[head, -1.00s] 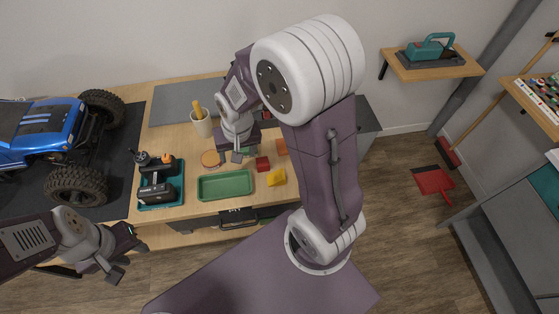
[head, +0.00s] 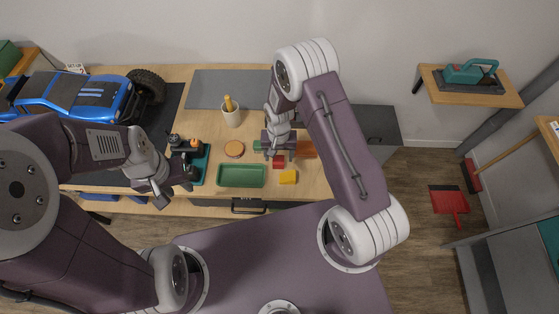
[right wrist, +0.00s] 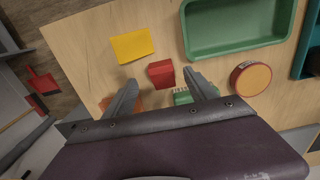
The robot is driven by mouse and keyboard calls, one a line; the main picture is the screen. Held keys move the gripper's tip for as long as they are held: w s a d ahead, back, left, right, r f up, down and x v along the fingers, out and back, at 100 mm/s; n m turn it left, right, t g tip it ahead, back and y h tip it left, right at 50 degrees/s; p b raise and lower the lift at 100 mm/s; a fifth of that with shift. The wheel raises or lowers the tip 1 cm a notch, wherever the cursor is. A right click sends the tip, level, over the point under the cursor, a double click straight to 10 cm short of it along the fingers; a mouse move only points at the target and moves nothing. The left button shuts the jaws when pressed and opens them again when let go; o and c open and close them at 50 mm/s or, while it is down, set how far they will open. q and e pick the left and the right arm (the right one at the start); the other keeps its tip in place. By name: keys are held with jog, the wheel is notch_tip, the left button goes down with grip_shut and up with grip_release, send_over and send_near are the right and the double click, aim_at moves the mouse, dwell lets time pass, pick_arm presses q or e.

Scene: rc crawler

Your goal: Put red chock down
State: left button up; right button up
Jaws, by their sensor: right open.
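The red chock (head: 279,161) sits on the wooden bench, right of the green tray (head: 241,186). In the right wrist view the red chock (right wrist: 161,73) lies just ahead of and between the spread fingertips, apparently not gripped. My right gripper (right wrist: 160,90) is open; in the head view the right gripper (head: 279,150) is over the chock, hiding part of it. My left gripper (head: 173,190) is open and empty near the bench's front edge, far left of the chock.
A round orange-topped tin (head: 234,149) and a cup (head: 231,114) stand nearby. A blue crawler (head: 85,95) stands at left.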

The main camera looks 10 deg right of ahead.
aim_at(278, 164)
jog(key=f, duration=0.3)
jog(key=s+f+p, duration=0.1)
jog(key=shift+a+f, duration=0.3)
jog(key=shift+f, duration=0.05)
jog(key=shift+w+d+f, duration=0.1)
jog(key=shift+w+f, duration=0.05)
jog(key=shift+f, duration=0.05)
jog(key=shift+r, duration=0.1)
grip_shut()
jog(key=shift+r, duration=0.3)
jog(key=r, duration=0.4)
jog(key=shift+s+d+b, duration=0.2)
jog(key=shift+s+b, duration=0.15)
jog(key=shift+b, duration=0.05)
jog(key=s+d+r, duration=0.5)
jog(key=s+r, duration=0.1)
jog(key=s, duration=0.3)
jog(key=shift+s+d+r+b, duration=0.2)
jog(key=shift+s+b, duration=0.05)
jog(key=shift+b, duration=0.2)
